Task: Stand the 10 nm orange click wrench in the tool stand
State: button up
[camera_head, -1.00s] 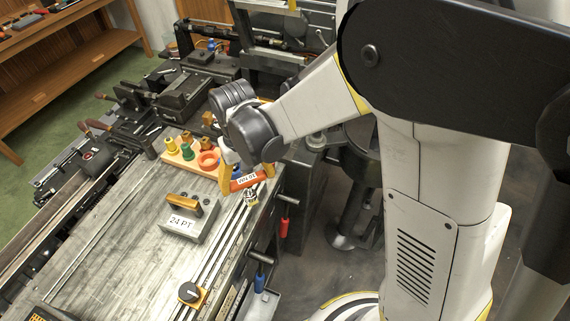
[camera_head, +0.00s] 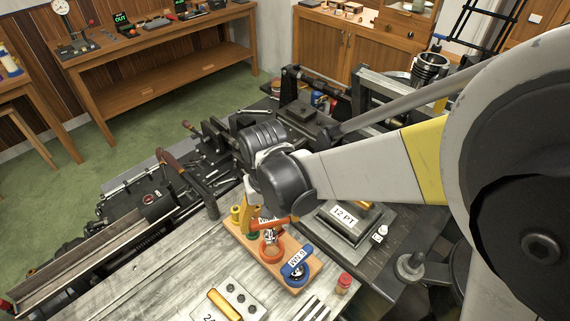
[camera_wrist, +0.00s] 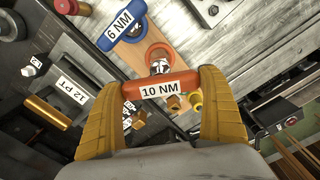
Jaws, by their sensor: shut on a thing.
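The orange click wrench, labelled 10 NM (camera_wrist: 160,90), is held across between the two yellow fingers of my gripper (camera_wrist: 163,82) in the wrist view. In the head view the wrench (camera_head: 270,222) is partly hidden by my gripper (camera_head: 262,212). The wooden tool stand (camera_head: 259,266) is below it. An orange ring (camera_head: 271,250) on the stand shows close to the wrench's metal end; in the wrist view the metal end overlaps this ring (camera_wrist: 160,50). I cannot tell whether they touch. The blue 6 NM wrench (camera_head: 297,267) stands in the stand beside the ring.
Yellow and green holders (camera_head: 237,215) sit at the stand's far end. A 12 PT block (camera_head: 345,217) is to the right, and a block with an orange handle (camera_head: 223,303) is in front. A red-capped piece (camera_head: 344,283) stands near the stand. Bare bench (camera_head: 150,270) lies to the left.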

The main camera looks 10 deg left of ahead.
aim_at(271, 234)
jog(key=shift+s, duration=0.1)
jog(key=shift+f, duration=0.1)
dwell(0.4)
jog(key=shift+f+b, duration=3.1)
jog(key=shift+f, duration=0.15)
jog(key=shift+f, duration=0.2)
